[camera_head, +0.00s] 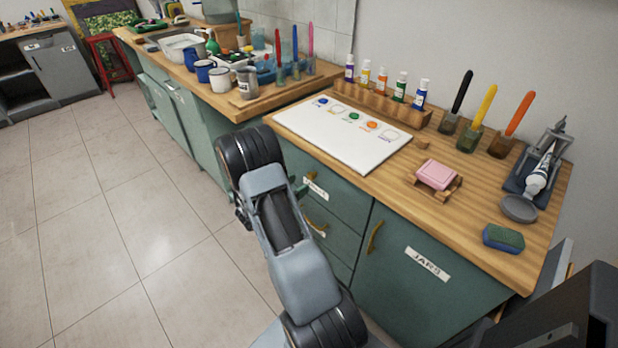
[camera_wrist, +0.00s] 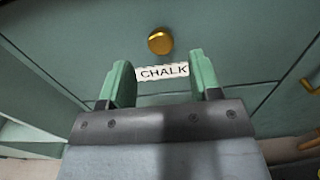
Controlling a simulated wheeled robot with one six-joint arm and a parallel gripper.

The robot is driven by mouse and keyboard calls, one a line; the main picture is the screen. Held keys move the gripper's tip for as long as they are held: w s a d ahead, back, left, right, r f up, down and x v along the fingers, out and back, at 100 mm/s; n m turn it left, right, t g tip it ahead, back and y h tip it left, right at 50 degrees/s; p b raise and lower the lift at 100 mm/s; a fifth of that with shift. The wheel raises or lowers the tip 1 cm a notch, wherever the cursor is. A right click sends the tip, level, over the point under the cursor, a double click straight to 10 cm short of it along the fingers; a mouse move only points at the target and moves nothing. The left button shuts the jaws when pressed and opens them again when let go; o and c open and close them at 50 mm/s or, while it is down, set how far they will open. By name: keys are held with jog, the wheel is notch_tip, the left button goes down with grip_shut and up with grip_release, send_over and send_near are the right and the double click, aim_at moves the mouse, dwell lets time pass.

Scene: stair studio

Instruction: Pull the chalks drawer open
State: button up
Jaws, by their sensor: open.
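The chalks drawer (camera_wrist: 225,35) is a green front in the wrist view, with a white label (camera_wrist: 163,72) reading "CHALK" and its end cut off by a finger. A round brass knob (camera_wrist: 160,40) sits above the label. My gripper (camera_wrist: 160,62) is open and empty, its two green fingers on either side of the label. The knob lies just beyond the fingertips, not between them. In the head view the drawer front (camera_head: 345,203) looks flush with the cabinet.
A brass handle (camera_head: 316,223) is on the drawer below. A cupboard door (camera_head: 430,290) labelled "JARS" stands to the right. The wooden counter (camera_head: 400,185) above holds a white sheet (camera_head: 340,135), paint bottles and a pink block (camera_head: 436,175). The tiled floor (camera_head: 100,220) at left is clear.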

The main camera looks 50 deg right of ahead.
aim_at(309, 176)
jog(key=shift+s+d, duration=0.2)
jog(key=shift+d, duration=2.5)
jog(key=shift+c, duration=0.2)
grip_shut()
